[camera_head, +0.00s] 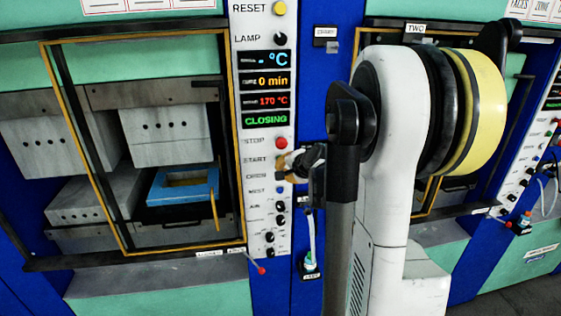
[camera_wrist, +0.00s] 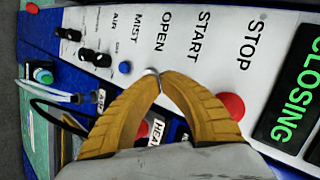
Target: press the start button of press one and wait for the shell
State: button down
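Press one (camera_head: 160,130) is on the left, with a yellow-edged opening around its grey blocks. My gripper (camera_head: 290,165) is at the panel by the START row. In the wrist view its yellow fingers (camera_wrist: 153,76) are shut tip to tip with nothing between them. They cover the start button; contact cannot be told. No shell can be made out.
The red STOP button (camera_wrist: 232,106) is close beside my fingers. A blue button (camera_wrist: 125,67) by MIST and several black knobs (camera_wrist: 90,54) lie along the panel. A second press, labelled TWO (camera_head: 415,28), stands on the right, partly behind my arm.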

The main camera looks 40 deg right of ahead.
jog(key=s+a, duration=0.1)
jog(key=s, duration=0.1)
jog(key=s+a, duration=0.1)
jog(key=shift+s+a, duration=0.2)
jog(key=shift+s, duration=0.2)
dwell(0.6)
jog(key=s+a+f+n+g+y+b, duration=0.1)
jog(key=s+a+f+n+b, duration=0.1)
jog(key=a+f+n+b, duration=0.5)
jog(key=s+a+f+n+g+y+b, duration=0.15)
jog(key=a+f+b, duration=0.35)
jog(key=a+b, duration=0.55)
jog(key=s+a+f+n+b, duration=0.4)
jog(key=s+a+f+b, duration=0.3)
jog(key=a+f+b, duration=0.1)
jog(key=s+a+f+n+g+b, duration=0.1)
jog(key=s+a+f+n+b, duration=0.4)
jog(key=f, duration=0.6)
jog(key=s+a+b, duration=0.2)
jog(key=s, duration=0.1)
jog(key=shift+a+b, duration=0.35)
jog(key=shift+w+f, duration=0.1)
jog(key=shift+f, duration=0.05)
dwell(2.3)
